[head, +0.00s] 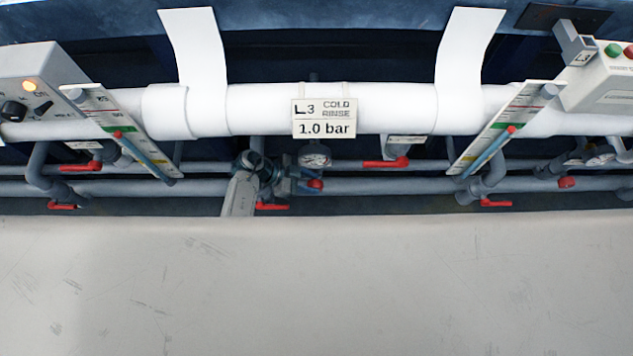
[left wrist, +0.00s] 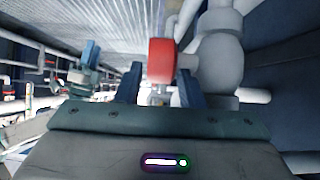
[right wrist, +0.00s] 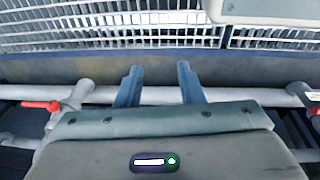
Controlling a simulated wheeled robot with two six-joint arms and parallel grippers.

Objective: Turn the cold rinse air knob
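A red knob (head: 316,184) sits on the grey pipework below a round gauge (head: 315,157) and the white sign (head: 324,117) reading "L3 COLD RINSE 1.0 bar". My left gripper (head: 303,181) points right at this knob in the head view. In the left wrist view the red knob (left wrist: 161,60) lies in line with the gap between the two blue fingers, on a grey valve body (left wrist: 218,60). The fingers are apart, with a gap showing beside the knob. My right gripper (right wrist: 158,78) is open and empty, outside the head view.
Red lever handles (head: 385,162) hang on nearby pipes, and another red knob (head: 566,182) is at the right. Slanted gauge strips (head: 507,125) stand on both sides. A white pipe (head: 400,105) runs above. A pale scratched panel (head: 330,285) fills the foreground.

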